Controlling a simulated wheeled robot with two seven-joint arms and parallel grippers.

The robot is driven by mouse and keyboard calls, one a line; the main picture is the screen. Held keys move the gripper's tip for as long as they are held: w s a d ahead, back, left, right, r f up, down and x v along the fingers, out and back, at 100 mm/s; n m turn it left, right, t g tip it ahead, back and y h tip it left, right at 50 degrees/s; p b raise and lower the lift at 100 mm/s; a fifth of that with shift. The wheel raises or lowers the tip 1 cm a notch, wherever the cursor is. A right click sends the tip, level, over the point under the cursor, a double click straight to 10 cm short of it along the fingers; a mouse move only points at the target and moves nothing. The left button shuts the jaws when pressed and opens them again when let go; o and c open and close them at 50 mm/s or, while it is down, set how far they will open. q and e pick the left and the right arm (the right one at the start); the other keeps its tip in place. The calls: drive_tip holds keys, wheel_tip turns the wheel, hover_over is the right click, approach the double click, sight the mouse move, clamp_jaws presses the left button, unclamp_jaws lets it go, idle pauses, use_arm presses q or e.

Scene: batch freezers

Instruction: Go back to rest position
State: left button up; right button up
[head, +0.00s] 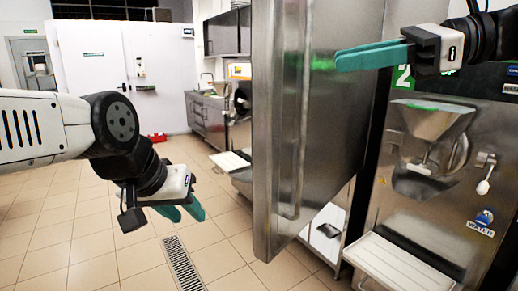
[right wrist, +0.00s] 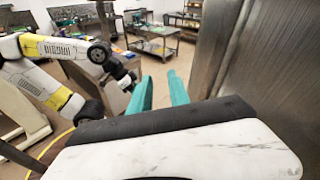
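My left gripper (head: 187,214) hangs low in front of the tiled floor, left of a steel door. Its two teal fingertips are a little apart, with nothing seen between them. My right gripper (head: 340,58) is at the upper right, its fingers pointing left in front of the upper part of the door. In the head view its fingers nearly overlap. In the right wrist view the right gripper (right wrist: 160,82) shows its two teal fingers apart with an empty gap. I cannot tell how close the right fingers are to the door.
The tall steel door (head: 312,120) stands open in the middle. A batch freezer (head: 425,175) marked 2 is at right, with a front shelf (head: 400,265). The floor (head: 100,235) at left is clear, with a drain grate (head: 183,262). Workbenches (right wrist: 155,45) show in the right wrist view.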

wheel_tip(320, 180, down, 28)
drive_tip(key=n+t+h, duration=0.1)
drive_tip(key=n+h, duration=1.1)
drive_tip(key=n, duration=0.7)
drive_tip(key=shift+a+r+t+h, duration=0.2)
drive_tip(key=shift+t+h, duration=0.1)
drive_tip(key=shift+h, duration=0.1)
drive_tip(key=shift+w, duration=0.1)
